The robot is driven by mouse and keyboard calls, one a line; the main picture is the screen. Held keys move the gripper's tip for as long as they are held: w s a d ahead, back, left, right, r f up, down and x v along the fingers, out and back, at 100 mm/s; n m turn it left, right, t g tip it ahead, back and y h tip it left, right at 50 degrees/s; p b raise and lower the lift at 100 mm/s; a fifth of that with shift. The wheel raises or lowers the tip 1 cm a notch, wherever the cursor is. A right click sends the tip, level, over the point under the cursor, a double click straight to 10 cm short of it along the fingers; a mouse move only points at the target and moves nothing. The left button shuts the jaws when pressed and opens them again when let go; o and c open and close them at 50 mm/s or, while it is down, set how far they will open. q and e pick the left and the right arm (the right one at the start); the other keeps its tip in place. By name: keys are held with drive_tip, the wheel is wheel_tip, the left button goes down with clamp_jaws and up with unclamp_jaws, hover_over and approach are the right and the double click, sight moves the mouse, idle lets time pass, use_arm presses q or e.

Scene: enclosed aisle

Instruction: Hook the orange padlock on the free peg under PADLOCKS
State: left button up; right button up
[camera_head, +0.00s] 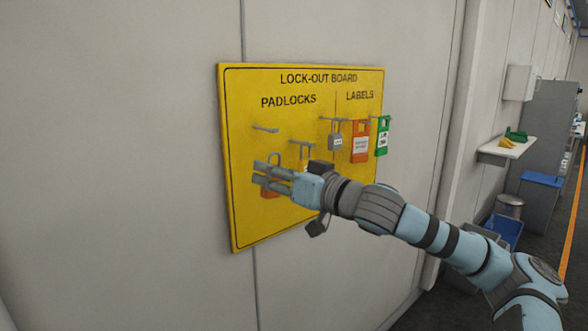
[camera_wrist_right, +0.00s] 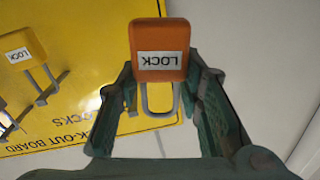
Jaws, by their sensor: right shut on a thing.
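The orange padlock (camera_wrist_right: 160,38), with a white LOCK label and a grey shackle, is held between the fingers of my right gripper (camera_wrist_right: 163,78). In the head view my right gripper (camera_head: 272,178) is in front of the lower left of the yellow lock-out board (camera_head: 245,215), and partly hides the orange padlock (camera_head: 269,189). The shackle stands up above the fingers. A bare peg (camera_head: 266,128) sticks out under PADLOCKS, above and apart from the padlock. My left gripper is not in view.
A yellow padlock (camera_wrist_right: 18,46) hangs on a peg near the held one. A shelf (camera_head: 506,148) and bins stand along the wall at right.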

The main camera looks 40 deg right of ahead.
drive_tip(key=s+d+r+m+h, duration=0.2)
drive_tip(key=d+r, duration=0.2)
drive_tip(key=r, duration=0.1)
drive_tip(key=w+p, duration=0.3)
drive_tip(key=w+f+p, duration=0.1)
drive_tip(key=w+p, duration=0.2)
drive_tip(key=p, duration=0.1)
drive_tip(key=w+p, duration=0.3)
drive_tip(key=shift+w+f, duration=0.25)
idle(0.5)
drive_tip(key=o, duration=1.3)
wheel_tip(320, 180, up, 10)
